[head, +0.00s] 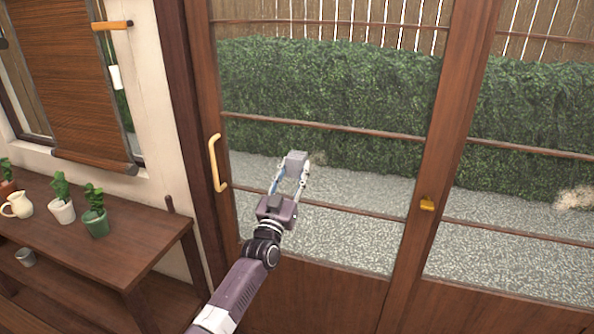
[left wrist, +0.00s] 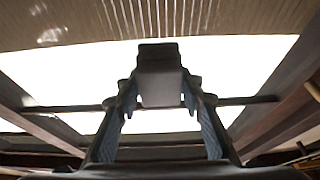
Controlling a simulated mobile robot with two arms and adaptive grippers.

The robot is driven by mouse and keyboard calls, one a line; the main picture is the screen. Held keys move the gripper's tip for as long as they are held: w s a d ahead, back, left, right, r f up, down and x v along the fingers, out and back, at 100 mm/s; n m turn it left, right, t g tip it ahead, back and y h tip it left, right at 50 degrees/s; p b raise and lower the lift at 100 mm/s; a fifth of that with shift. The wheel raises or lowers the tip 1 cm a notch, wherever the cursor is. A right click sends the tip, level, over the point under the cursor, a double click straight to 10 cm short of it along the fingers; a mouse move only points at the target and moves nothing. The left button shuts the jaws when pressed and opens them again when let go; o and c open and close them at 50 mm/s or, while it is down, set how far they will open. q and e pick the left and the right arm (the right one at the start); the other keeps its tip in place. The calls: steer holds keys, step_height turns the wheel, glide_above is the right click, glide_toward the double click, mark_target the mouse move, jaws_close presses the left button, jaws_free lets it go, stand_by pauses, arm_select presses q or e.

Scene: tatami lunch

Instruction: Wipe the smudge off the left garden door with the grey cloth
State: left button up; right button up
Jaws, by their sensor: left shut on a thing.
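My left gripper (head: 294,172) is shut on the grey cloth (head: 296,160), a small folded block held between its fingertips. It is in front of the glass of the left garden door (head: 330,262); I cannot tell whether the cloth touches the pane. A faint pale smudge (head: 319,158) shows just right of the cloth, perhaps partly hidden by it. In the left wrist view the cloth (left wrist: 158,60) is dark against the bright glass, between the two fingers. My right gripper is not in view.
The left door has a yellow handle (head: 216,163). A wooden shelf (head: 110,258) at the left holds potted plants (head: 95,222) and a cream jug (head: 18,205).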

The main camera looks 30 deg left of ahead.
arm_select(q)
steer(key=shift+r, duration=0.55)
steer(key=shift+w+d+f+p, duration=0.1)
steer(key=shift+w+d+p, duration=0.15)
steer(key=shift+d, duration=0.6)
steer(key=shift+w+d+f+p, duration=0.1)
steer(key=shift+d+p, duration=0.25)
steer(key=shift+d, duration=0.45)
steer(key=shift+w+d+p, duration=0.15)
steer(key=shift+w+d, duration=0.2)
steer(key=shift+d, duration=0.95)
steer(key=shift+w+d+p, duration=0.15)
steer(key=shift+w+d, duration=0.15)
steer(key=shift+d, duration=0.95)
steer(key=shift+w+d+p, duration=0.15)
steer(key=shift+w+d, duration=0.2)
steer(key=shift+d, duration=0.95)
steer(key=shift+s+a, duration=0.1)
steer(key=shift+s+p, duration=0.3)
steer(key=shift+p, duration=0.15)
steer(key=shift+s+d+p, duration=0.25)
steer(key=shift+s+p, duration=0.3)
steer(key=shift+s, duration=0.3)
steer(key=shift+s+d+p, duration=0.2)
steer(key=shift+s+p, duration=0.35)
steer(key=shift+s, duration=0.35)
steer(key=shift+s+d+p, duration=0.25)
steer(key=shift+s+p, duration=0.3)
steer(key=shift+s, duration=0.3)
